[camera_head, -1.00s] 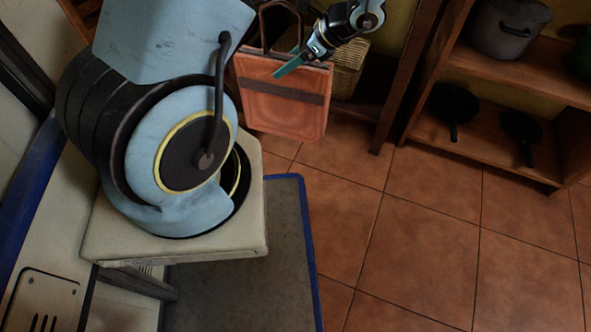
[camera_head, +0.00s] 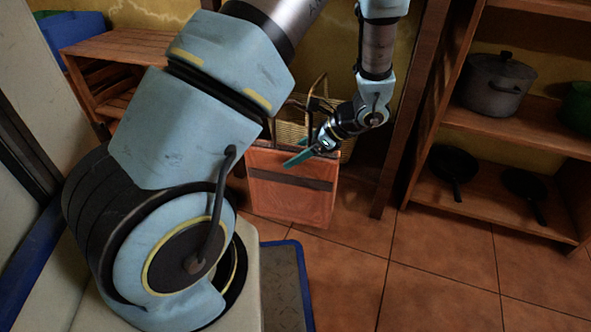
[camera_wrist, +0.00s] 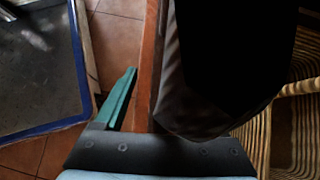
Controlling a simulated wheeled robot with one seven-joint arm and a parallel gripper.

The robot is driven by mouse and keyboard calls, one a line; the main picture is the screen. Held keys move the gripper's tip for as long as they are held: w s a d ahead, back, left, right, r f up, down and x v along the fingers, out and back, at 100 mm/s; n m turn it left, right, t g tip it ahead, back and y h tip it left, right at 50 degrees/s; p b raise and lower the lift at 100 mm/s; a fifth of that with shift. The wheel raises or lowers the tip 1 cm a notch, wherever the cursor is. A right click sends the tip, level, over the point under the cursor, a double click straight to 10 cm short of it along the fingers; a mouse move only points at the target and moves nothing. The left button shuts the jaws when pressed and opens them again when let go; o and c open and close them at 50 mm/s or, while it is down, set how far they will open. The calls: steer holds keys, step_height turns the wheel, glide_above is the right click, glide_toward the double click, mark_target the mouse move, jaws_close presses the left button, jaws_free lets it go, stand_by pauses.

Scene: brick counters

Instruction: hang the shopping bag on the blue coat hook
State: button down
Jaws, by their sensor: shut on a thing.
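The shopping bag (camera_head: 290,200) is orange-brown with a dark band across its front and dark handles. It hangs upright from my gripper (camera_head: 298,158) in the head view. My gripper, with teal fingers, is shut on the bag near its top edge. In the wrist view, one teal finger lies beside the bag's orange edge (camera_wrist: 151,55), and the bag's dark inside fills the upper middle. The other finger is hidden there. The blue coat hook does not show in either view.
A wicker basket (camera_head: 345,150) stands behind the bag. A wooden shelf (camera_head: 500,205) with a pot (camera_head: 493,88) and pans is at right. A wooden crate (camera_head: 105,45) and a blue bin (camera_head: 72,28) are at upper left. Tiled floor (camera_head: 430,275) is open at lower right.

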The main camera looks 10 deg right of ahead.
mark_target(296, 172)
step_height(296, 172, down, 6)
steer(key=shift+r+b, duration=0.1)
steer(key=shift+b, duration=0.65)
jaws_free()
steer(key=shift+f, duration=0.2)
steer(key=shift+f+b, duration=0.1)
steer(key=shift+b, duration=0.35)
